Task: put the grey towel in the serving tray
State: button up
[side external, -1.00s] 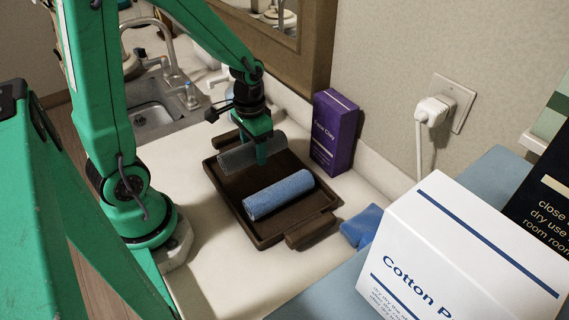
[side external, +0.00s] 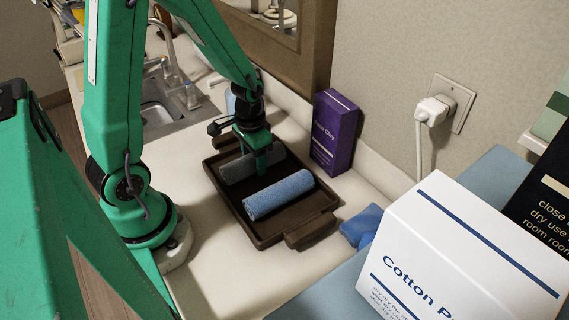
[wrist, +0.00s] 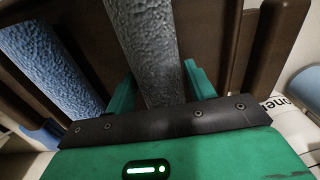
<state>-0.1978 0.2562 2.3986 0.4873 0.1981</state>
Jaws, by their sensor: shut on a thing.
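The rolled grey towel (side external: 238,167) is at the far part of the dark brown serving tray (side external: 228,203), inside its rim. My gripper (side external: 262,168) is shut on the grey towel and is low over the tray. In the wrist view, the grey towel (wrist: 146,45) runs between the two green fingers (wrist: 158,90). I cannot tell for certain whether the towel touches the tray floor.
A rolled blue towel (side external: 279,194) lies in the near part of the tray. A purple box (side external: 333,132) stands right of the tray. A blue cloth item (side external: 361,226) and a white cotton box (side external: 455,260) are at the near right. A sink (side external: 158,112) is behind left.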

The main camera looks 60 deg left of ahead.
jog(key=shift+f, duration=0.15)
jog(key=o, duration=1)
jog(key=shift+o, duration=0.2)
notch_tip(320, 180, up, 12)
dwell(0.4)
jog(key=shift+d+r, duration=0.1)
jog(key=shift+r, duration=0.2)
jog(key=s+d+r+t, duration=0.5)
jog(key=s+r, duration=0.2)
jog(key=r, duration=0.3)
jog(key=shift+d+t, duration=0.3)
jog(key=shift+d, duration=0.05)
